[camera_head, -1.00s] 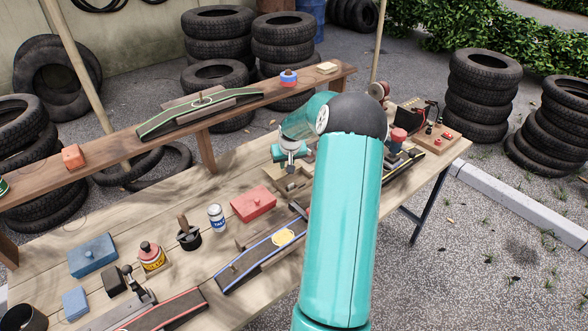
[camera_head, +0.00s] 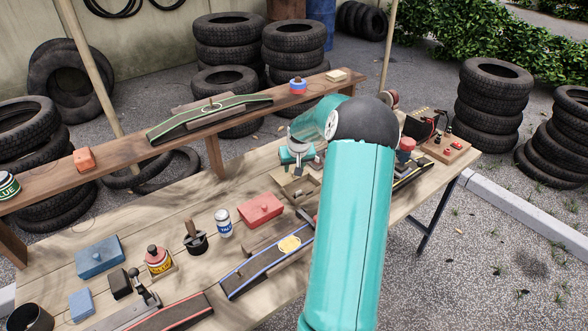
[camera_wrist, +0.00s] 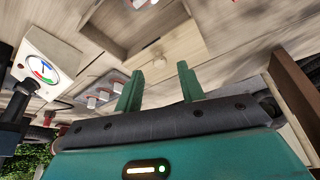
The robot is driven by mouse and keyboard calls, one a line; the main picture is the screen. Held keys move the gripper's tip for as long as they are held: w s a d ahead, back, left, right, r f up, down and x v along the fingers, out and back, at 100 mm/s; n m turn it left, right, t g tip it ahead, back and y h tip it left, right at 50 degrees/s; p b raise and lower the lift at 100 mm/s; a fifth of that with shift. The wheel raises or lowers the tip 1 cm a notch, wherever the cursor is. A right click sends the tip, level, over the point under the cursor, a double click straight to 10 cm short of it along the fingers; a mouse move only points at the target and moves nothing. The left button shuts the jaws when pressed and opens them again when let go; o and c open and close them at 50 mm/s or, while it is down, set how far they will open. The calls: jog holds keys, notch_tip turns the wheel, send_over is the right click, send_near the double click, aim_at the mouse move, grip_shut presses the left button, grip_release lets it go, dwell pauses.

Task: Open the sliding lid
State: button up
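A pale wooden box (camera_head: 289,182) sits on the workbench just below my gripper, which partly hides it. In the wrist view a flat light-wood panel (camera_wrist: 176,47), which looks like the sliding lid, lies ahead of the fingers. A small pale knob (camera_wrist: 159,62) shows on it. My gripper (camera_wrist: 158,80) has its two green fingers apart, with nothing between them. The knob appears in the gap beyond the tips; I cannot tell whether they touch. In the head view my gripper (camera_head: 300,160) is small and its fingers are hard to make out.
A raised plank shelf (camera_head: 120,152) runs behind. A white dial gauge (camera_wrist: 42,68) is at the wrist view's left.

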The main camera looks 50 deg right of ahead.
jog(key=v, duration=1.1)
jog(key=shift+r, duration=0.3)
jog(key=shift+a, duration=0.15)
jog(key=a+r+n, duration=0.1)
jog(key=a+r, duration=0.3)
jog(key=a, duration=0.5)
jog(key=a+r+n, duration=0.2)
jog(key=a+r, duration=0.1)
jog(key=a, duration=0.7)
jog(key=a+r+n, duration=0.1)
jog(key=a+r, duration=0.3)
jog(key=a, duration=0.5)
jog(key=s+a+n+t+y, duration=0.1)
jog(key=s+a+n+y, duration=0.1)
jog(key=s+a, duration=1.4)
jog(key=shift+s+a+r+n+t+y, duration=0.3)
jog(key=shift+a+r+n+t, duration=0.15)
jog(key=shift+a, duration=0.8)
jog(key=shift+d, duration=0.1)
